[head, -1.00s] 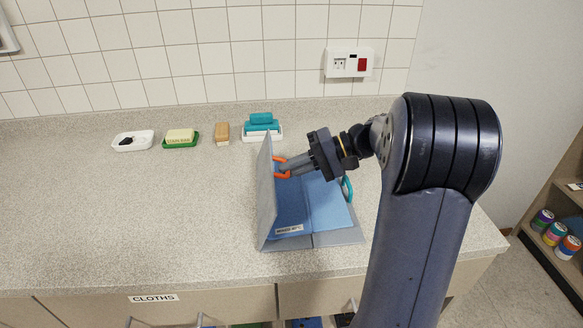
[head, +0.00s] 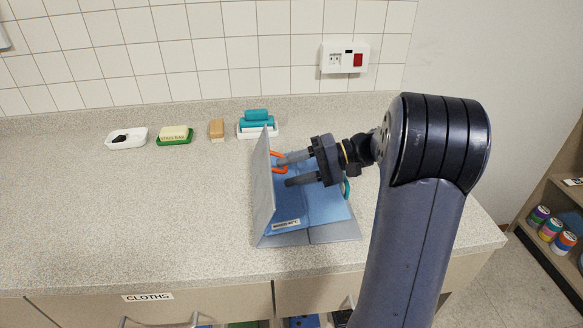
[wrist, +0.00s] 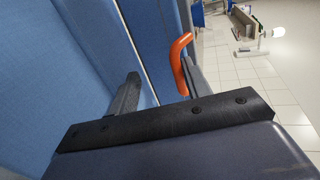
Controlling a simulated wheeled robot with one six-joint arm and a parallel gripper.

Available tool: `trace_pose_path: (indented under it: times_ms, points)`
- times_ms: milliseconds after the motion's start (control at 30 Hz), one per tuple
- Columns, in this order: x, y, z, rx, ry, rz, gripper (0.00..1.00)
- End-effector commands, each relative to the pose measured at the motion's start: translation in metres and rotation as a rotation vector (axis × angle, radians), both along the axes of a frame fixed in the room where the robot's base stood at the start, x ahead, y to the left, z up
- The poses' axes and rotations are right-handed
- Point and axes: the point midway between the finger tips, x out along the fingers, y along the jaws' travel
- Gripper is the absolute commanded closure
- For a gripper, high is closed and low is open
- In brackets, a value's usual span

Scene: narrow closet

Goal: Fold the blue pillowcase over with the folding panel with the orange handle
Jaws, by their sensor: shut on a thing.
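The grey folding panel (head: 263,190) stands nearly upright at the left of its board (head: 335,233). The blue pillowcase (head: 325,207) lies on the board beside it; blue cloth (wrist: 45,60) also fills the left of the wrist view. The orange handle (head: 275,153) is on the panel's far edge and shows in the wrist view (wrist: 180,62). My gripper (head: 285,172) is at this handle, its jaws bearing on it. Its fingers look spread: one is at the handle, the other lower with a visible gap. A teal handle (head: 347,188) is partly hidden behind my gripper.
Behind the board stand a white dish with teal items (head: 257,124), a tan block (head: 217,130), a green dish with a yellow block (head: 174,135) and a white dish (head: 126,138). The counter left of the panel is clear. A tiled wall closes the back.

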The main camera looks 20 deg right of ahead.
Motion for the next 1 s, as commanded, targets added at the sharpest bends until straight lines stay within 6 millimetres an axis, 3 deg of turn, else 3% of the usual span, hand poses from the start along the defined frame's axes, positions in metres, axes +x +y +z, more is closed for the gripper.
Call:
trace_pose_path:
  times_ms: [267, 700, 1000]
  points:
    - [-0.001, -0.006, -0.004, -0.008, 0.011, -0.004, 0.68]
    - [-0.017, -0.081, 0.021, -0.005, 0.006, -0.006, 0.68]
    - [-0.022, -0.102, 0.029, -0.002, 0.002, -0.002, 0.68]
